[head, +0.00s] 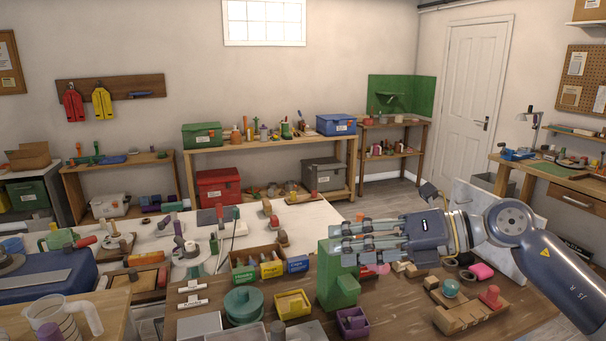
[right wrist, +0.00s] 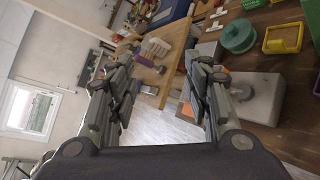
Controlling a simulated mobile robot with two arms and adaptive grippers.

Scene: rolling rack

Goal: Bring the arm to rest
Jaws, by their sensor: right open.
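My right arm enters the head view from the right edge and reaches left over the brown wooden bench (head: 400,318). My right gripper (head: 338,242) points left, raised in front of a green block-like object (head: 338,285), partly overlapping it in the picture. I cannot tell whether they touch. In the right wrist view the two fingers of my right gripper (right wrist: 166,75) are spread apart, with nothing held between them. My left gripper is not in view.
A white panel (head: 490,222) stands behind my right arm.

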